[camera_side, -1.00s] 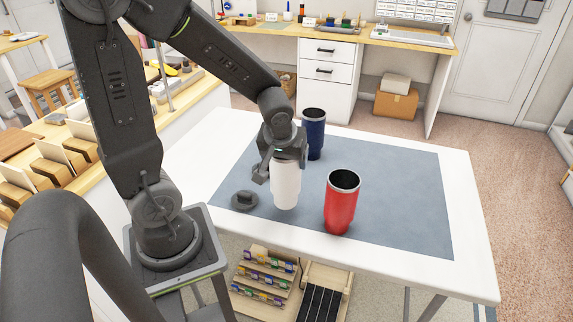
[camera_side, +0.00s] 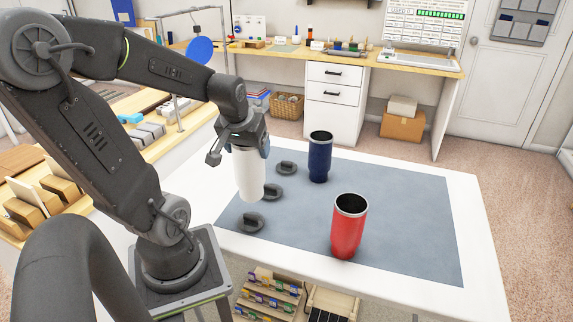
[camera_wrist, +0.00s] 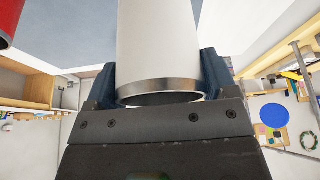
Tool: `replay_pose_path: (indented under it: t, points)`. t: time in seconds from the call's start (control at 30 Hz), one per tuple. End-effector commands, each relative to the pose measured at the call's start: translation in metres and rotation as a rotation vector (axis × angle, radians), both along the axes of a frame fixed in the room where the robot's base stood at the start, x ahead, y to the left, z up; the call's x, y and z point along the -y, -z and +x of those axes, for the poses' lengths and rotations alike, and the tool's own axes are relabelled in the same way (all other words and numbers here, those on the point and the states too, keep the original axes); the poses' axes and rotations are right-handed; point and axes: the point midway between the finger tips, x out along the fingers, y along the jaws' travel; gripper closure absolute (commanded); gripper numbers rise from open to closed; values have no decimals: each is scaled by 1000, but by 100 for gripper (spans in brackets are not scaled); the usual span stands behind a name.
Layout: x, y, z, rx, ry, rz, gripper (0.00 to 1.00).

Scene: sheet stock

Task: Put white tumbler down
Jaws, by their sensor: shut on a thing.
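The white tumbler (camera_side: 249,178) is upright in my gripper (camera_side: 249,147), which is shut on its upper part. In the side view it is at the left edge of the grey mat (camera_side: 400,220), beside the dark lids. I cannot tell whether its base touches the table or hangs above it. In the wrist view the white tumbler (camera_wrist: 158,45) is between the two blue fingers of my gripper (camera_wrist: 160,90), with its metal rim close to the palm. Its base is out of that view.
A red tumbler (camera_side: 347,228) and a dark blue tumbler (camera_side: 320,160) stand upright on the mat. Three dark lids (camera_side: 272,192) (camera_side: 250,221) (camera_side: 286,168) lie near its left side. The mat's right part is clear. The red tumbler shows in the wrist view (camera_wrist: 10,18).

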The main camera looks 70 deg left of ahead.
Motion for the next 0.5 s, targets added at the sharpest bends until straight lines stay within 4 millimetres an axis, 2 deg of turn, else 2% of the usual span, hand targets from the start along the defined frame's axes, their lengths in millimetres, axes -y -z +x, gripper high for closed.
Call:
replay_pose_path:
  t: [0.13,0.27,0.37,0.5]
  points:
    - [-3,-3,2,2,6,3,71]
    - [-6,-7,14,1,32,2,71]
    - [-11,-12,30,0,66,0,71]
    - [-18,-21,62,-1,130,0,71]
